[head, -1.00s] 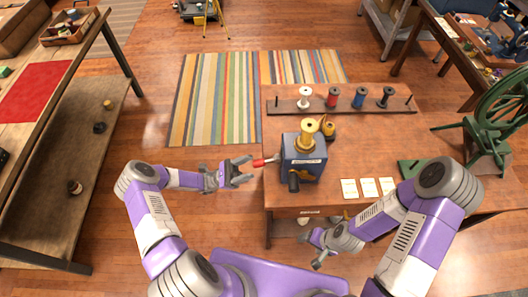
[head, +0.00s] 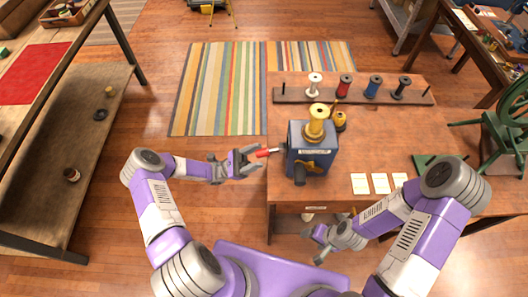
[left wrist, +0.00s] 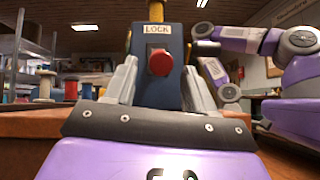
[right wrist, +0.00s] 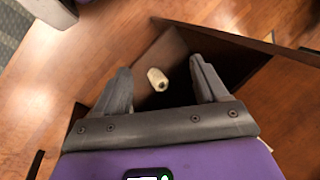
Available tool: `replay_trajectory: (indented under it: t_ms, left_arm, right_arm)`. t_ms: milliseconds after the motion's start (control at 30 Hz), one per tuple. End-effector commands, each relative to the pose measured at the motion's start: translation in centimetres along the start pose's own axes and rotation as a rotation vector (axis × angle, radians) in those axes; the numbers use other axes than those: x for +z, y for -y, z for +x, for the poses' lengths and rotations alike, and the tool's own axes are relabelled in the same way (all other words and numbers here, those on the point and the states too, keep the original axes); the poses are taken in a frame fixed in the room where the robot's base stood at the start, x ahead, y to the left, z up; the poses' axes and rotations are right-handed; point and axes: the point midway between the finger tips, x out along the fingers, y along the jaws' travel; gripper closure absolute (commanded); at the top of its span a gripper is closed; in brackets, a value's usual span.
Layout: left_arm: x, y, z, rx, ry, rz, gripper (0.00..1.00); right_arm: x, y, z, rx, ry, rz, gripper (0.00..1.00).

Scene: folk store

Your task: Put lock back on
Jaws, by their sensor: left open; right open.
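A blue box-shaped machine (head: 312,150) stands at the left end of the wooden table, with a yellow spool (head: 318,118) on top. A red-ended knob (head: 263,153) sticks out of its left side. The left wrist view shows the red knob (left wrist: 160,62) face-on below a LOCK label (left wrist: 157,29). My left gripper (head: 256,157) is open beside the machine. In the left wrist view the knob appears between its fingers; contact is not visible. My right gripper (head: 318,246) is open and empty, low at the table's front edge. It also shows in the right wrist view (right wrist: 160,82).
A rack (head: 354,97) of several coloured spools stands at the table's back. Paper cards (head: 380,183) lie near the front edge. A cream spool (right wrist: 157,79) is in the compartment under the table.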

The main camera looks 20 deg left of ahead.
Motion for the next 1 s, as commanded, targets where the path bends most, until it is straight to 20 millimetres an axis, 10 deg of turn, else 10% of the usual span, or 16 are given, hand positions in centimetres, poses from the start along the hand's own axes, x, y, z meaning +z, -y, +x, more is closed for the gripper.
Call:
replay_trajectory:
  t_ms: [633,1000]
  left_arm:
    - [0.0,0.0,4.5,0.000,0.000,0.001,0.45]
    - [0.0,0.0,4.4,0.000,0.000,0.001,1.00]
  right_arm:
    - [0.0,0.0,-0.1,0.000,0.000,0.000,0.28]
    - [0.0,0.0,-0.1,0.000,0.000,0.000,0.28]
